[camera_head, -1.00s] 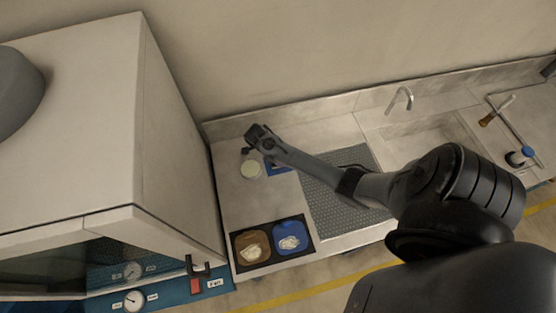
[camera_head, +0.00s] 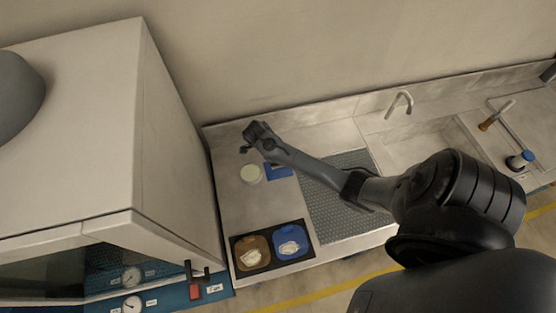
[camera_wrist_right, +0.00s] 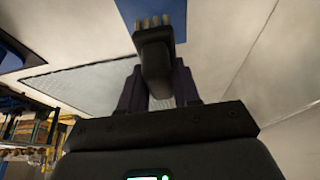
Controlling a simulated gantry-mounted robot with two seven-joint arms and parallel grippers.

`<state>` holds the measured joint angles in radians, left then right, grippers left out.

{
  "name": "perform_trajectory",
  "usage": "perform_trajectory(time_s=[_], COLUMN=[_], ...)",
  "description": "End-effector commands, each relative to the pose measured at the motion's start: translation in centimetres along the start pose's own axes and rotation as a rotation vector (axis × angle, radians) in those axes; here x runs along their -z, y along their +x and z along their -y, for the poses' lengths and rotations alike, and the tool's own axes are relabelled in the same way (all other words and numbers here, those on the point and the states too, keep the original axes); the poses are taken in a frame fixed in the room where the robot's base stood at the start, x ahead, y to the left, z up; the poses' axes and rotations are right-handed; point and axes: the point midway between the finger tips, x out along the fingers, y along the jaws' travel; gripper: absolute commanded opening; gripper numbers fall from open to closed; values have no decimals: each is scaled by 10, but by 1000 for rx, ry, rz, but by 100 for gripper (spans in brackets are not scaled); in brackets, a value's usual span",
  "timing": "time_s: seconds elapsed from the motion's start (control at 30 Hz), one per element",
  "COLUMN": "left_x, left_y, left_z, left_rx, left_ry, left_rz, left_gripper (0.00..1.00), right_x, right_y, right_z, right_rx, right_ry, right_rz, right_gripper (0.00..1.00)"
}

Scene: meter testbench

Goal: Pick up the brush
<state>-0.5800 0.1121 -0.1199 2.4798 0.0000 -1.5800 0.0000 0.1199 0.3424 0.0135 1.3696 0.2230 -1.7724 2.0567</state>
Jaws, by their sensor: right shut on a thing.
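The brush (camera_wrist_right: 153,55) shows in the right wrist view as a dark body with pale bristle tufts at its far end. My right gripper (camera_wrist_right: 157,85) is shut on it, one finger on each side. In the head view my right gripper (camera_head: 258,140) is at the back left of the bench, beyond the round pale dish (camera_head: 251,173) and the blue pad (camera_head: 278,170). The brush is too small to make out clearly there. My left gripper is out of view.
A black tray (camera_head: 236,240) with a brown and a blue dish stands at the front left. A grey mesh mat (camera_head: 340,222) lies under my right arm. A large white cabinet (camera_head: 70,130) stands close on the left. A sink with a faucet (camera_head: 400,101) is at right.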

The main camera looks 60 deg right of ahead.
Motion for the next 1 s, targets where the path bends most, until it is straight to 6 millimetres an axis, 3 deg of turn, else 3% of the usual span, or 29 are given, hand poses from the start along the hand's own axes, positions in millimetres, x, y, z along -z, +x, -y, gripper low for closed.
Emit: perform_trajectory(time_s=[0.5,0.7,1.0], left_x=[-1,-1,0], left_y=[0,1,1], left_z=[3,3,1], left_rx=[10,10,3], left_ry=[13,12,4], left_rz=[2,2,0], left_gripper=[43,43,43], right_x=[83,100,105], right_y=[-24,-29,-32], right_z=[-63,-76,-80], right_rx=[2,1,0], right_ry=[0,0,1], right_rz=[-2,-1,0], right_gripper=[0,0,0])
